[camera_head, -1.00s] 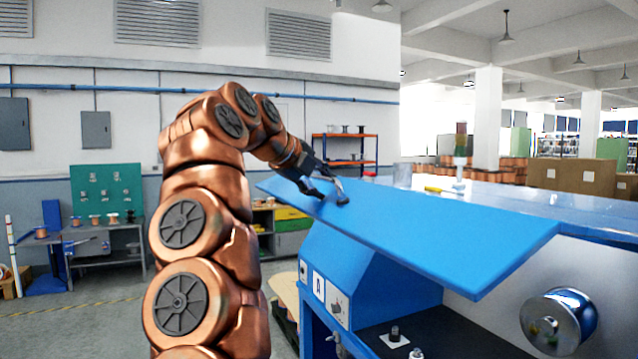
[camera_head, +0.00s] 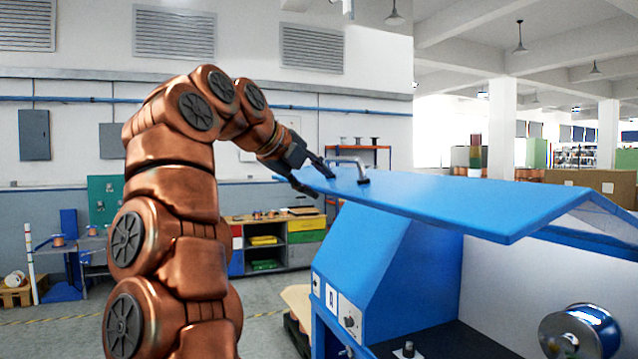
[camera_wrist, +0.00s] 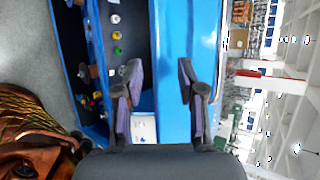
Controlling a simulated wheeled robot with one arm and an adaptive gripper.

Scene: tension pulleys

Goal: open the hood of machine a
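Machine A is a blue cabinet (camera_head: 350,250) at the right of the head view, with a panel marked A on its front. Its blue hood (camera_head: 440,205) is raised, with a gap below it showing the dark bed inside. A grey metal handle (camera_head: 357,165) stands on the hood near its left end. My gripper (camera_head: 313,178) is at the hood's left edge, beside the handle, with one finger above the edge and the other lower. In the wrist view, the fingers of my gripper (camera_wrist: 159,72) are spread apart around the hood's edge region. I cannot tell whether they touch it.
A chrome spool (camera_head: 583,332) is on the machine's right, under the hood. A small peg (camera_head: 407,350) stands on the bed. A shelf with coloured bins (camera_head: 268,240) is by the back wall. Open grey floor lies left of the machine.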

